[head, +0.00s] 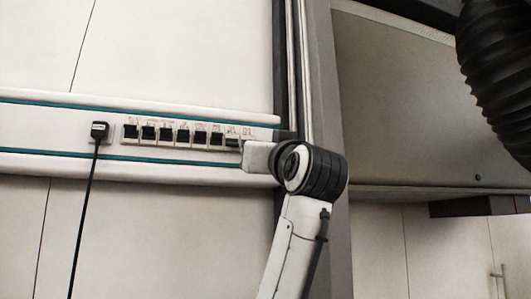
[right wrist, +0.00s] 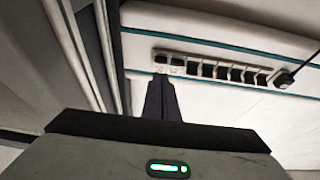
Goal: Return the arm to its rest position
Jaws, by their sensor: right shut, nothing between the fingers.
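My right arm (head: 305,215) rises from the bottom of the head view, and its white hand is at the right end of a row of switches (head: 180,134). In the right wrist view, my right gripper (right wrist: 160,80) is shut, its dark fingers together with nothing between them. The fingertips appear just below the end switches of the row (right wrist: 208,68). I cannot tell whether they touch the panel. In the head view the fingers are mostly hidden or too small to make out. My left gripper is in neither view.
A black plug (head: 100,130) with a hanging cable (head: 83,215) sits left of the switches on the white wall rail (head: 50,125). A dark vertical post (head: 325,80) stands behind my arm. A black corrugated hose (head: 495,75) hangs at the upper right.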

